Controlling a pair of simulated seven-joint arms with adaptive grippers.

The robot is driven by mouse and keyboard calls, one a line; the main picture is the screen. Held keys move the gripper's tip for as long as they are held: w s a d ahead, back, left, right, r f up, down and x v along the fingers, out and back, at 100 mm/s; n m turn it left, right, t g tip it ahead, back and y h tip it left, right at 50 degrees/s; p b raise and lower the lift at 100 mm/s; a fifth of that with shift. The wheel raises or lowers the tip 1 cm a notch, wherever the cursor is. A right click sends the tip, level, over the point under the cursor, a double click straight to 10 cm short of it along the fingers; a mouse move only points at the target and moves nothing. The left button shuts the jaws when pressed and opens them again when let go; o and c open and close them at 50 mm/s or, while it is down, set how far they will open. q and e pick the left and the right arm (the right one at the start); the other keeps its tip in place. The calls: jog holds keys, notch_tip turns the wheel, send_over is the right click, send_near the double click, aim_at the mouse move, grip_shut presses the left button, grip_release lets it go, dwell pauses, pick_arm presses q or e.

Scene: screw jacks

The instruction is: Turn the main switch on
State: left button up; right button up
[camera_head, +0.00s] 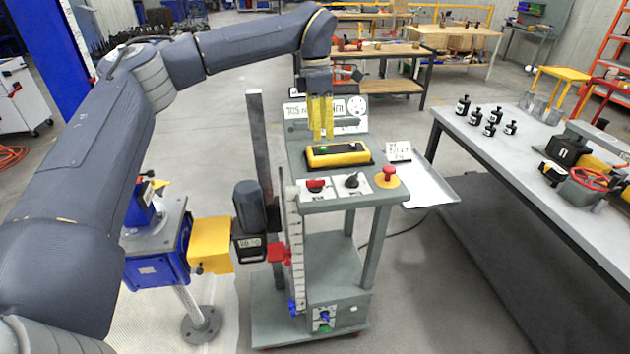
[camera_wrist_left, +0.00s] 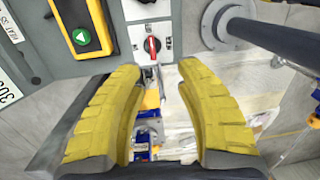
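The main switch appears to be the red rotary knob (camera_head: 316,185) on a white plate at the cart panel's front left edge. The same red knob (camera_wrist_left: 152,45) shows in the left wrist view, upper middle, beyond and between the fingertips. My left gripper (camera_head: 321,135) points down above the panel, behind the knob in the head view, beside the yellow control box (camera_head: 338,154). In the wrist view its yellow fingers (camera_wrist_left: 158,72) are spread apart with nothing held between them. They are apart from the knob. The knob's exact setting is too small to read. My right gripper is not visible.
A black rotary knob (camera_head: 352,181) and a red mushroom button (camera_head: 387,176) sit right of the red knob. The yellow box has a green button (camera_wrist_left: 80,37). A tall dark post (camera_head: 259,150) stands left of the panel. A workbench (camera_head: 500,140) stands at right.

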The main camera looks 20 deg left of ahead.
aim_at(315, 180)
pick_arm(q)
jog(key=shift+y, duration=0.5)
jog(key=f, duration=0.5)
jog(key=a+f, duration=0.1)
jog(key=f, duration=1)
jog(key=shift+a+f, duration=0.2)
jog(key=shift+f, duration=0.15)
jog(key=shift+c, duration=0.4)
grip_shut()
